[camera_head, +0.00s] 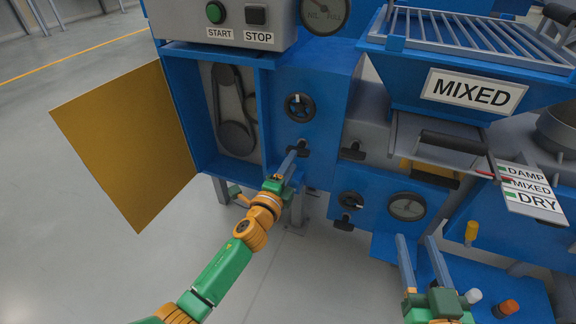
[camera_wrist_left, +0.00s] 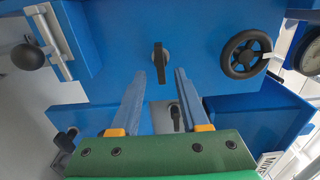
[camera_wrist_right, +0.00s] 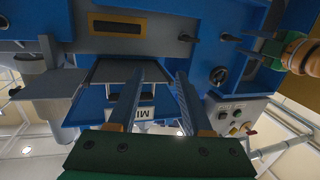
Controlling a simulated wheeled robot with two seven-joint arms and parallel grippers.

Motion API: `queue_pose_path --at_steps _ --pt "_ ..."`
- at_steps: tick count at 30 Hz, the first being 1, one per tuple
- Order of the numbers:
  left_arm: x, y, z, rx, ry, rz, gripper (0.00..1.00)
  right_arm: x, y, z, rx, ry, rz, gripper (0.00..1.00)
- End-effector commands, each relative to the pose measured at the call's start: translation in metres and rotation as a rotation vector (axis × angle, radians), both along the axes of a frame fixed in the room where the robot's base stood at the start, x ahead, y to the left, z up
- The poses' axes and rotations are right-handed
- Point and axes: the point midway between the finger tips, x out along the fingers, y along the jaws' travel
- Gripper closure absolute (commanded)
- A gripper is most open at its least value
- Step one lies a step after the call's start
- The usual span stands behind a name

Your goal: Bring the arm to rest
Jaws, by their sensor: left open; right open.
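My left arm reaches from the lower left to the blue machine (camera_head: 318,75). Its left gripper (camera_head: 291,160) is open, close to a small black handle (camera_head: 303,146) on the machine's front. In the left wrist view a black handle (camera_wrist_left: 160,56) shows just beyond and between the spread fingertips (camera_wrist_left: 160,76); I cannot tell whether they touch it. My right gripper (camera_head: 418,240) is open and empty at the lower right, below the round gauge (camera_head: 407,207). In the right wrist view its fingers (camera_wrist_right: 160,74) are apart with nothing between them.
A yellow door panel (camera_head: 125,145) stands swung open at the left. A black handwheel (camera_head: 299,107) sits above the left gripper. The MIXED hopper (camera_head: 472,91) and a label plate (camera_head: 530,188) stick out at the right. Grey floor (camera_head: 70,250) at the left is clear.

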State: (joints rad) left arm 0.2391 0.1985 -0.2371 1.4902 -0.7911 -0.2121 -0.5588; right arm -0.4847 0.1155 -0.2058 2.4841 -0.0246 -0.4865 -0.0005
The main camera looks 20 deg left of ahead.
Motion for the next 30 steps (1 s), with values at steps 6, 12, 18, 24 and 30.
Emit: queue_pose_path --at_steps 6,12,18,24,30 --pt "-0.014 0.001 0.001 0.000 0.000 0.001 0.55 -0.006 -0.006 -0.030 -0.034 0.162 -0.013 0.50" --pt "-0.016 0.001 0.000 0.001 -0.001 0.001 0.55 -0.007 -0.006 -0.036 -0.038 0.185 -0.015 0.50" --pt "-0.015 0.001 0.000 0.000 -0.001 0.001 0.55 -0.007 -0.006 -0.035 -0.038 0.183 -0.014 0.50" --pt "-0.037 0.015 -0.027 -0.189 0.134 0.098 0.55 -0.012 -0.010 -0.064 -0.067 0.320 -0.021 0.50" --pt "-0.162 0.029 -0.134 -0.803 0.639 0.506 0.55 -0.066 -0.031 -0.166 -0.162 0.808 -0.052 0.50"
